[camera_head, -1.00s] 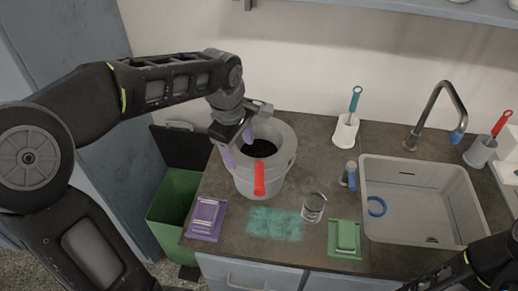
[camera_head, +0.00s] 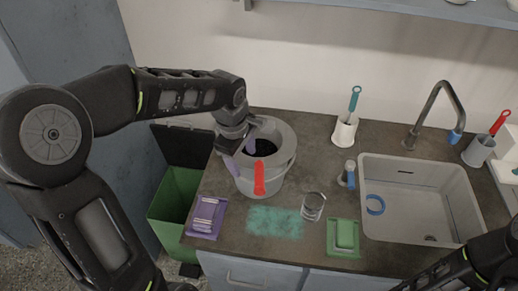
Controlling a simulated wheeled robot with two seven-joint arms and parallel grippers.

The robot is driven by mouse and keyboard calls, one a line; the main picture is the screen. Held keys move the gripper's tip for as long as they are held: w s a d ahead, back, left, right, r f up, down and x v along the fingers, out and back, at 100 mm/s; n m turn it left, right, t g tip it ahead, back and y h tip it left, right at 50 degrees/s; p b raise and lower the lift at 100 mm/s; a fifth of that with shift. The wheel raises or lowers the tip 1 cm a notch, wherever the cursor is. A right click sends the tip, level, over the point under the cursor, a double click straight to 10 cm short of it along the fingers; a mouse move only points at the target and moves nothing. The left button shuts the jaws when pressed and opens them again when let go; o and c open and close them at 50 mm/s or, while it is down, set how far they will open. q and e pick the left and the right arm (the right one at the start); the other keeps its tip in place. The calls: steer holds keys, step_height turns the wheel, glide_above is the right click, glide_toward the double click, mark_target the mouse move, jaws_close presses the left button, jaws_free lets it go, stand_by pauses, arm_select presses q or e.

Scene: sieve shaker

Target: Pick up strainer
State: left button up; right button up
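A red handle (camera_head: 259,178) slopes down over the front of a round light-grey pot (camera_head: 275,183) on the counter. I take it to be the strainer's handle. The inside of the pot is dark, and I cannot make out the strainer's bowl. My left gripper (camera_head: 242,153) is open, with two purple fingers apart. It is at the pot's left rim, one finger by the outer wall and one over the opening. I cannot tell whether they touch the pot. My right arm enters at the lower right; its gripper is not in view.
A purple sponge tray (camera_head: 206,217), a teal patch (camera_head: 275,222), a glass (camera_head: 313,206) and a green sponge tray (camera_head: 344,238) lie along the counter front. A brush holder (camera_head: 344,131) stands behind. The sink (camera_head: 420,220) is right, a green bin (camera_head: 172,205) left.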

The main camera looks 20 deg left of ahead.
arm_select(q)
jaws_close()
stand_by(0.4)
stand_by(0.4)
